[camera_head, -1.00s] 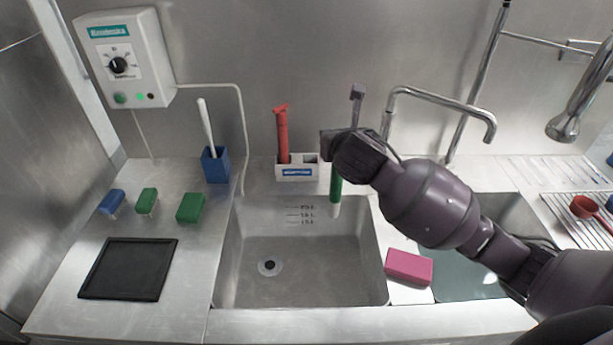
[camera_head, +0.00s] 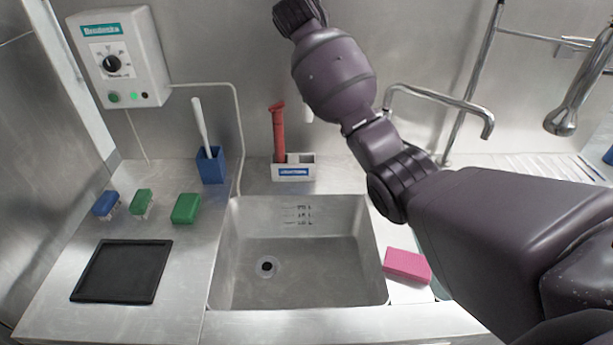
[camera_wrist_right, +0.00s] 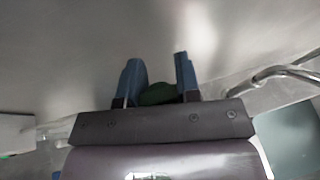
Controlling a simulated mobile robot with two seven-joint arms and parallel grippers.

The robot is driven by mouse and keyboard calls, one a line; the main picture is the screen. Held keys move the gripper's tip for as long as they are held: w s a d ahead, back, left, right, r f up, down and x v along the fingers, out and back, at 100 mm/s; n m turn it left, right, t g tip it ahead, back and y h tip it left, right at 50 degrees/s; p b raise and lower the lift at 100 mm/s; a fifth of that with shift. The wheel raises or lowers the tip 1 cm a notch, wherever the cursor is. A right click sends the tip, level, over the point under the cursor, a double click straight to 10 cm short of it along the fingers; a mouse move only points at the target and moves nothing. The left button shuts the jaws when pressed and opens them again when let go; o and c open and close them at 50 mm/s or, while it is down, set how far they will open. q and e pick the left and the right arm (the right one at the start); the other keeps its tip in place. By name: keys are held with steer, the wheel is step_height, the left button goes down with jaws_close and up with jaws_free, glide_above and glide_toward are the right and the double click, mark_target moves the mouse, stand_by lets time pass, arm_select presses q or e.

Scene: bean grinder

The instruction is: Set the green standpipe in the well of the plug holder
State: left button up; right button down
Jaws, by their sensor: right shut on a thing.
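The plug holder (camera_head: 293,173) is a small white block with a blue label at the back edge of the sink. A red standpipe (camera_head: 279,132) stands in its left well; its right well looks empty. My right arm is raised, with the gripper beyond the top edge of the head view. In the right wrist view my right gripper (camera_wrist_right: 158,75) is shut on the green standpipe (camera_wrist_right: 158,94), seen between blue fingers. In the head view a white tip, apparently the standpipe's lower end (camera_head: 307,113), shows beside my arm, above the holder. My left gripper is not in view.
The empty sink basin (camera_head: 300,262) lies in front of the holder. A tap (camera_head: 440,97) stands to the right. A blue cup with a white-handled brush (camera_head: 210,165) stands left of the holder. A pink sponge (camera_head: 407,265) lies right of the basin.

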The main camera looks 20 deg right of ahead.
step_height(320, 180, down, 20)
steer(key=b, duration=0.1)
steer(key=shift+w+a+r+b, duration=0.15)
steer(key=shift+b, duration=0.15)
stand_by(0.3)
steer(key=c, duration=0.8)
jaws_free()
steer(key=p+v, duration=0.1)
steer(key=v, duration=1.1)
steer(key=shift+a+p, duration=0.1)
steer(key=shift+p, duration=0.2)
